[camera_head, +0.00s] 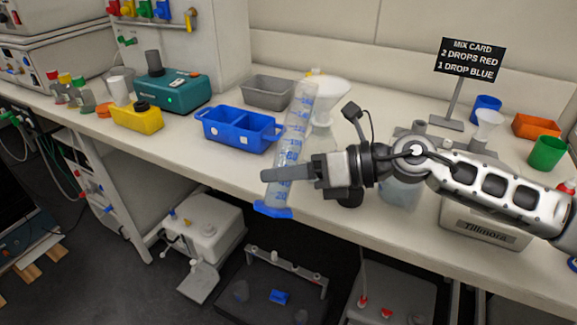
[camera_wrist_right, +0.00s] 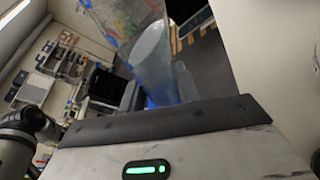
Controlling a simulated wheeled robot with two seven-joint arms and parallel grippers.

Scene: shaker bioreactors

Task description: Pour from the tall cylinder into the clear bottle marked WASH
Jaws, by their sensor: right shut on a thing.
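My right gripper (camera_head: 290,174) is shut on the tall clear cylinder (camera_head: 296,125), which has blue graduations and a blue foot. The cylinder is held in front of the bench edge, with its top leaning slightly right and its foot hanging below bench height. It also shows, blurred, beyond the gripper in the right wrist view (camera_wrist_right: 152,55). A clear vessel with a white funnel-like top (camera_head: 328,88) stands just behind the cylinder. Another clear vessel (camera_head: 400,192) is partly hidden behind my right arm. I cannot read WASH on either one. My left gripper is not in view.
A blue two-part bin (camera_head: 238,140) stands left of the cylinder, with a grey tray (camera_head: 269,104) behind it. A teal device (camera_head: 172,92) and yellow box (camera_head: 137,119) are farther left. The mix card (camera_head: 470,60), a green cup (camera_head: 548,152) and an orange tray (camera_head: 536,126) are right.

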